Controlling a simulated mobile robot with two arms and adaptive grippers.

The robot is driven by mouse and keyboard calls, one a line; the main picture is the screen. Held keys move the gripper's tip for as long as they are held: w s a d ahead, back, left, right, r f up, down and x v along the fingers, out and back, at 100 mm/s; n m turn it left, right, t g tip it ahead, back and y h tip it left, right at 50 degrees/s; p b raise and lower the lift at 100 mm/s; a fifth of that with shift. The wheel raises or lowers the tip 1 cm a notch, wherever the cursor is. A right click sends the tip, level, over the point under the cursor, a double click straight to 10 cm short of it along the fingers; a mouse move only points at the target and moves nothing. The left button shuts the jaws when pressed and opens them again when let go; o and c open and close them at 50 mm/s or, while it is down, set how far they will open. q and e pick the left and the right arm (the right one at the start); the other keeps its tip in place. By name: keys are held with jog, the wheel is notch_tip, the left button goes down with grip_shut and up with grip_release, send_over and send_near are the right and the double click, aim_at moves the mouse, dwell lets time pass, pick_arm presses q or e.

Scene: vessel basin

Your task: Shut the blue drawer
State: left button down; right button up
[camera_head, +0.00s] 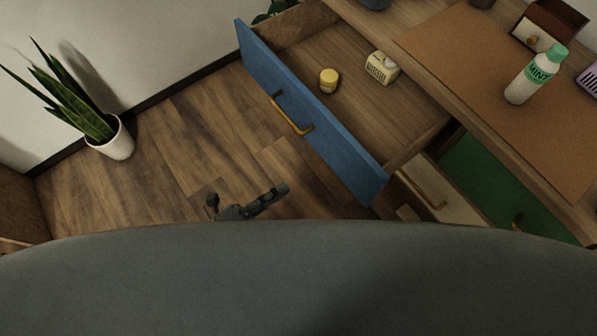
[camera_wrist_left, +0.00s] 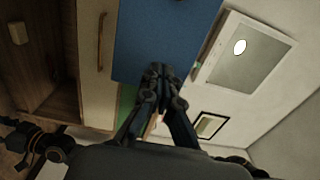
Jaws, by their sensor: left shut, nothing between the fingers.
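The blue drawer (camera_head: 320,125) stands pulled out, with its blue front and brass handle (camera_head: 292,115) facing the floor side. A yellow-lidded jar (camera_head: 328,81) and a cream container (camera_head: 381,68) stand inside it. My left gripper (camera_head: 281,189) shows partly past my grey body, over the floor to the left of the drawer front's near end, and looks apart from it. In the left wrist view, my left gripper's fingers (camera_wrist_left: 161,75) are together and empty in front of the blue panel (camera_wrist_left: 160,38); contact there is unclear. A dark jointed part, possibly my right gripper, shows lower left.
Below the blue drawer are a cream drawer front (camera_head: 436,189) and a green front (camera_head: 500,182). A mint bottle (camera_head: 528,80) and a small brown box (camera_head: 548,22) stand on the desk (camera_head: 470,50). A potted plant (camera_head: 112,141) stands by the wall. The floor left of the drawer is free.

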aim_at(335, 153)
pick_arm(q)
jog(key=b+x, duration=0.1)
jog(key=x, duration=1.2)
jog(key=shift+w+b, duration=0.15)
jog(key=shift+b, duration=0.25)
pick_arm(e)
jog(key=shift+d+f, duration=0.3)
jog(key=shift+f, duration=0.6)
pick_arm(q)
jog(key=shift+d, duration=0.15)
